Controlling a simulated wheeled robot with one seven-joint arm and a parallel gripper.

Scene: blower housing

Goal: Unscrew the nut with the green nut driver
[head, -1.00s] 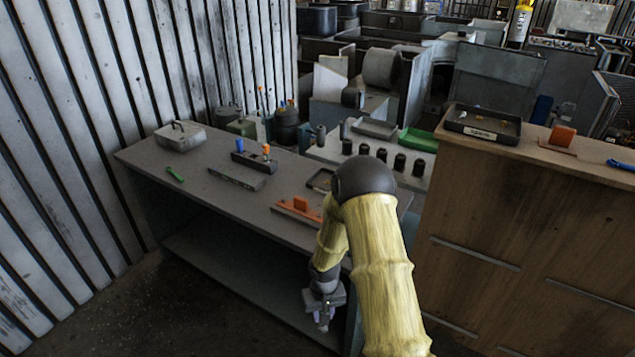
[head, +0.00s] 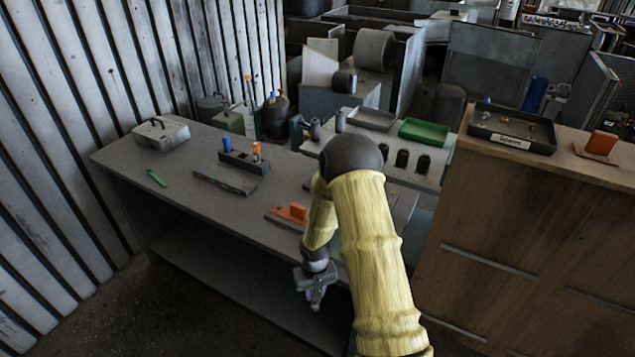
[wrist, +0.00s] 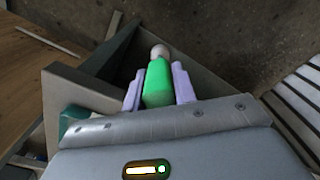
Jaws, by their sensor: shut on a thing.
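The green nut driver (wrist: 157,85) is between the two pale jaws of my gripper (wrist: 158,84) in the wrist view. My gripper is shut on its green handle, and a pale rounded end (wrist: 160,51) sticks out past the jaws. In the head view my gripper (head: 315,297) hangs low in front of the workbench, below its top; the driver cannot be made out there. I cannot make out the nut in either view.
The grey workbench (head: 130,165) carries a grey metal box (head: 161,134), a small green tool (head: 157,178), a holder (head: 240,163) with blue-handled and orange-handled tools, and an orange block (head: 297,211). A wooden cabinet (head: 520,230) with a dark tray (head: 512,142) stands at right.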

